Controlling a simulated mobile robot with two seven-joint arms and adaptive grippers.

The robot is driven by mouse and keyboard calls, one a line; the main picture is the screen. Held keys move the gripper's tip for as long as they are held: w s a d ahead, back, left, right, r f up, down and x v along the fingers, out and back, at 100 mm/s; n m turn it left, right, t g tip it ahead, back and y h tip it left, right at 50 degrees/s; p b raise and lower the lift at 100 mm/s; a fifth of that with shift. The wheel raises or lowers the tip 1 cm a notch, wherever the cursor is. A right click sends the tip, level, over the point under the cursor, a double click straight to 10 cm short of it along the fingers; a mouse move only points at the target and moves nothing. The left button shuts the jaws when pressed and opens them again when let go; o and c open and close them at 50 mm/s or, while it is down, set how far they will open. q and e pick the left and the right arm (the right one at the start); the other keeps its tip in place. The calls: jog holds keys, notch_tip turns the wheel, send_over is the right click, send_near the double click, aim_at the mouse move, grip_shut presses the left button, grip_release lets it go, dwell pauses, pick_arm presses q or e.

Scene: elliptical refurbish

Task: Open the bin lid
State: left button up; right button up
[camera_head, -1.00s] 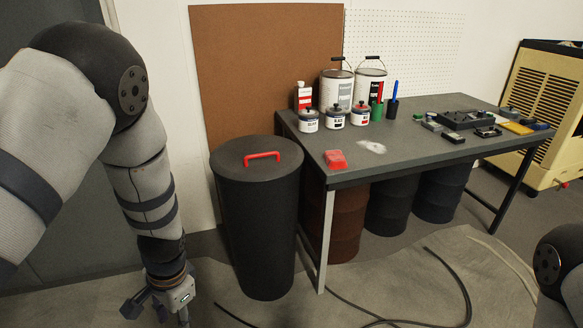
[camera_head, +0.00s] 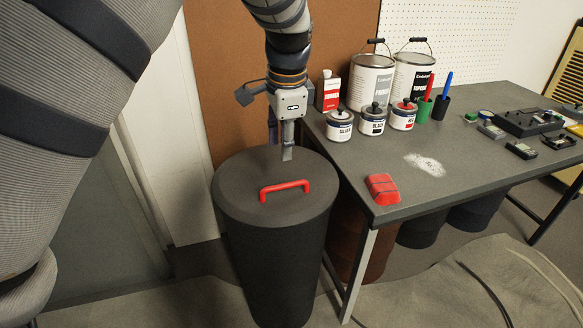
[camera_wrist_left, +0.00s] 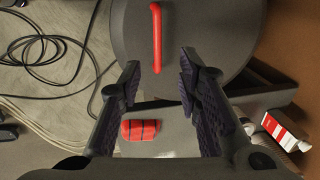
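The black bin (camera_head: 270,260) stands beside the workbench, its round dark lid (camera_head: 236,187) lying shut on top. A red bar handle (camera_head: 285,189) is on the lid; it also shows in the left wrist view (camera_wrist_left: 157,38), ahead of my fingers. My left gripper (camera_head: 280,142) points down over the rear part of the lid, behind the handle. In the left wrist view my left gripper (camera_wrist_left: 160,72) has its fingers spread wide with nothing between them. The handle is apart from both fingers. My right gripper is out of view.
The workbench (camera_head: 400,206) stands close right of the bin, with a red block (camera_head: 382,188) near its corner. Small paint cans (camera_head: 340,126), large pails (camera_head: 371,82) and a red-and-white container (camera_head: 328,92) stand near my left gripper. A brown board is behind.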

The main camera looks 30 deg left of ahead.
aim_at(281, 185)
pick_arm(q)
jog(key=f, duration=0.4)
jog(key=a+f, duration=0.1)
jog(key=f, duration=0.2)
jog(key=w+f+b, duration=0.1)
jog(key=f, duration=0.3)
jog(key=shift+a+f, duration=0.25)
jog(key=shift+f, duration=0.1)
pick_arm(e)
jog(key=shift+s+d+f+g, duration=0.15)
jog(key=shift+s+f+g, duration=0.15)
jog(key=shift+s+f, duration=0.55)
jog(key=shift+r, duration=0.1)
pick_arm(q)
grip_shut()
